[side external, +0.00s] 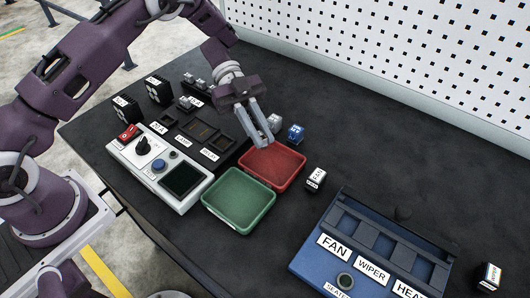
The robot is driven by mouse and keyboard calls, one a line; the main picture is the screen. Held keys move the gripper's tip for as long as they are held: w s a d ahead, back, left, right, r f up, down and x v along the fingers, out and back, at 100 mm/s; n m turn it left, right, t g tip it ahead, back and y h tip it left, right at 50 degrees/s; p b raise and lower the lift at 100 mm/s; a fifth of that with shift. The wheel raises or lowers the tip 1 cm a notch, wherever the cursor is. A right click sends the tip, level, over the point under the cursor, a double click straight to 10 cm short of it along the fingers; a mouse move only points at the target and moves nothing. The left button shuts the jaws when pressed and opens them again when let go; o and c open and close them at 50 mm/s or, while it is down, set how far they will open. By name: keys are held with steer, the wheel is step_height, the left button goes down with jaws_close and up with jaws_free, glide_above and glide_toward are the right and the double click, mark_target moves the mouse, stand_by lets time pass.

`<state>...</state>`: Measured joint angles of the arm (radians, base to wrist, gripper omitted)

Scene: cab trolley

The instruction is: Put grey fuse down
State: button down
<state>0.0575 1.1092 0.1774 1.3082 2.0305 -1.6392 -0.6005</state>
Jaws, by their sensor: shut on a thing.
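My gripper (264,139) reaches down over the back left part of the red tray (274,168), its fingers close together. It is shut on the grey fuse, though the fingers hide most of what is between them. A small light grey block (274,122) shows right beside the fingers, and I cannot tell whether it is the held fuse or stands behind them. A blue fuse (295,133) stands on the dark table just behind the red tray.
A green tray (238,201) sits in front of the red tray. A white control panel (160,168) and dark labelled slots (200,133) lie left. A white-labelled black block (316,179) stands right, near a blue FAN/WIPER rack (312,262). A pegboard (400,60) bounds the back.

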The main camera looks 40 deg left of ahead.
mark_target(261, 158)
step_height(261, 158, down, 5)
steer(key=shift+r, duration=0.1)
steer(key=c, duration=1.4)
jaws_free()
steer(key=shift+c, duration=0.2)
